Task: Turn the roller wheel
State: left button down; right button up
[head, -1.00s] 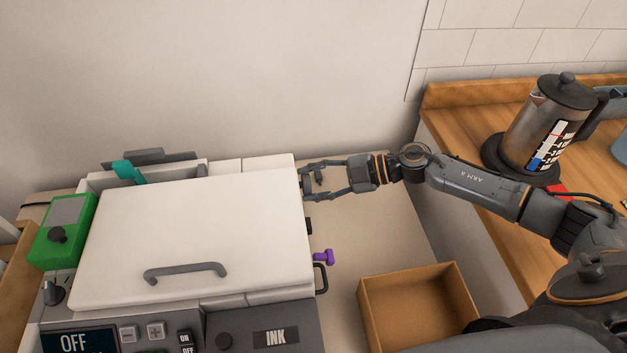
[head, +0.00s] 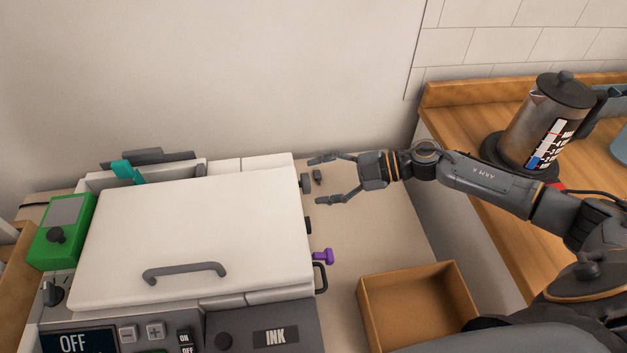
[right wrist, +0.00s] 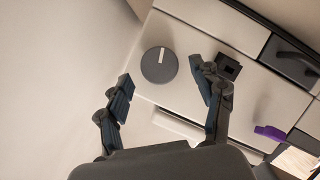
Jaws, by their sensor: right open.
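The roller wheel (head: 306,183) is a dark grey knob on the right side of the white machine (head: 190,240). In the right wrist view the wheel (right wrist: 159,65) is a round grey disc with a pale line mark on its face. My right gripper (head: 324,180) is open, just right of the wheel and pointing at it. In the right wrist view its fingers (right wrist: 162,74) stand apart, with the disc showing between and beyond the tips. Nothing is held. My left gripper is not in view.
A purple knob (head: 323,256) sticks out of the machine's side, nearer the front. An open cardboard box (head: 418,312) stands to the right of it. A wooden counter with a coffee pot (head: 545,130) is at the right.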

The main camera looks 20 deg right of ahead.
jog(key=v, duration=0.9)
jog(key=shift+d, duration=0.3)
jog(key=shift+r, duration=0.15)
jog(key=w+a+f+m+g+p, duration=0.1)
jog(key=w+a+f+m+p, duration=0.1)
jog(key=a+m, duration=0.2)
jog(key=w+a+f+m+g+p, duration=0.2)
jog(key=a+m+p, duration=0.1)
jog(key=a+m, duration=0.2)
jog(key=shift+w+a, duration=0.35)
jog(key=shift+a, duration=0.3)
jog(key=c, duration=1.1)
jog(key=shift+c, duration=0.2)
